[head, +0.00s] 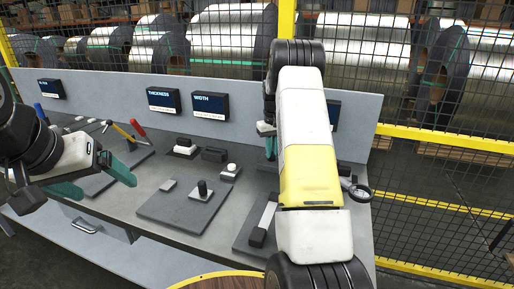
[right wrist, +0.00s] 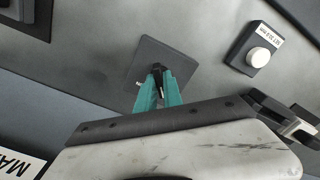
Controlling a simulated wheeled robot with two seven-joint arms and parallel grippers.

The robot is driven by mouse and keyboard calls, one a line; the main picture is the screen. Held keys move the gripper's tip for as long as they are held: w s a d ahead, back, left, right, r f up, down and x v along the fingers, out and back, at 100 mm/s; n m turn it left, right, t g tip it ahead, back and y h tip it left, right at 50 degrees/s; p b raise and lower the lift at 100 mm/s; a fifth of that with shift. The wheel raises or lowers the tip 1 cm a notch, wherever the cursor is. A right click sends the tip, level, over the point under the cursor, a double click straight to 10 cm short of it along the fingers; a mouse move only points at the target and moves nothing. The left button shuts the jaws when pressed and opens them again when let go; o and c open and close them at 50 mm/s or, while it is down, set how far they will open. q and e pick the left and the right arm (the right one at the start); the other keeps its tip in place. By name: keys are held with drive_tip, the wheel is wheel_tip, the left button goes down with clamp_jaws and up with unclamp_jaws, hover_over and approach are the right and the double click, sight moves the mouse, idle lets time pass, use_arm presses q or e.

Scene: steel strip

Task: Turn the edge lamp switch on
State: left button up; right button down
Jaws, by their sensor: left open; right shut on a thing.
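My right gripper's teal fingers (right wrist: 158,78) are closed together over a small dark lever on a dark square switch plate (right wrist: 178,55) in the right wrist view. The plate has faint lettering that I cannot read, and the fingers cover most of the lever, so its position is unclear. In the head view my right arm hides this switch; only a bit of teal finger (head: 270,147) shows beside it. My left gripper (head: 99,185) is open and empty at the left, above the bench front.
A white button (right wrist: 258,57) on a dark block is near the switch plate. The bench (head: 150,192) carries gauge blocks on dark mats, and screwdrivers at the left. THICKNESS (head: 164,101) and WIDTH (head: 210,106) displays are on the back panel.

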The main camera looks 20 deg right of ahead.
drive_tip(key=m, duration=0.7)
drive_tip(key=shift+m, duration=0.3)
drive_tip(key=m, duration=0.4)
drive_tip(key=shift+m, duration=0.3)
drive_tip(key=shift+w+m, duration=0.1)
drive_tip(key=shift+m, duration=1.8)
drive_tip(key=c, duration=1.5)
unclamp_jaws()
